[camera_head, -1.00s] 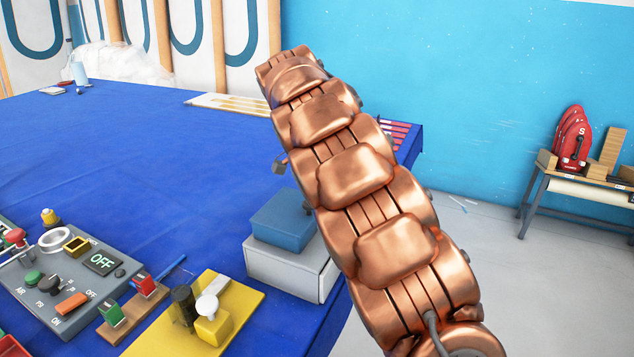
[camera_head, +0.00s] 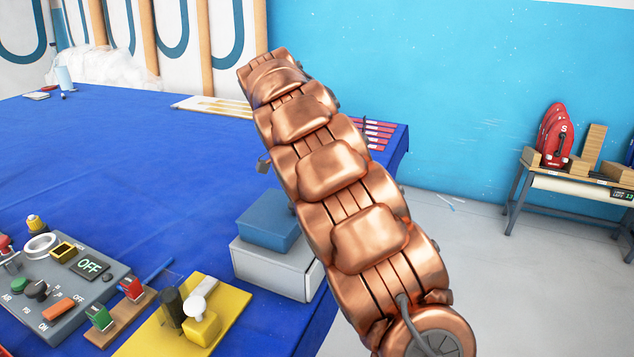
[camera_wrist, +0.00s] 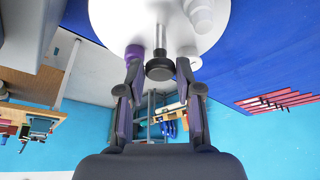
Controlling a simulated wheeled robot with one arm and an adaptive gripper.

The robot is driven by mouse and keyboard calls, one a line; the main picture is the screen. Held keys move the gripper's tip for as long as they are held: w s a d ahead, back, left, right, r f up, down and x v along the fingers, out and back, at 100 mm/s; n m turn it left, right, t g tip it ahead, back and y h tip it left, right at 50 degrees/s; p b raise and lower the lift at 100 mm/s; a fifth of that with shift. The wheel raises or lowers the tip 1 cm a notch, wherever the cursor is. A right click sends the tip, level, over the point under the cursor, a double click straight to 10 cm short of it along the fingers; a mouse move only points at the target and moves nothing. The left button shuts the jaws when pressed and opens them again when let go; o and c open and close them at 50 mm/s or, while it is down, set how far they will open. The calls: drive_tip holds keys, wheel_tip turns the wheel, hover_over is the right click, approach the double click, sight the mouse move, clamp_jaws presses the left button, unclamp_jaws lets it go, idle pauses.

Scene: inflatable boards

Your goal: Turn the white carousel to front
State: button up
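The white carousel is a round white disc (camera_wrist: 115,22) at the top of the wrist view, with a white bottle-like thing (camera_wrist: 200,14) on it. A metal rod ending in a black knob (camera_wrist: 159,69) sticks out from its edge. My gripper (camera_wrist: 160,58) has its two dark fingers with purple pads apart, one on each side of the rod and knob. Gaps show between the fingers and the knob. In the head view my copper arm hides the carousel and the gripper.
The blue-covered table (camera_head: 150,160) holds a grey control panel (camera_head: 60,285), a yellow board (camera_head: 230,310) and a white box with a blue lid (camera_head: 275,268) close to my arm. A side bench (camera_head: 575,185) stands at right. Grey floor lies between.

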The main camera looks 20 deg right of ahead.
drive_tip(key=o, duration=0.4)
drive_tip(key=shift+r, duration=0.2)
drive_tip(key=v, duration=0.7)
drive_tip(key=shift+a, duration=0.1)
idle(0.9)
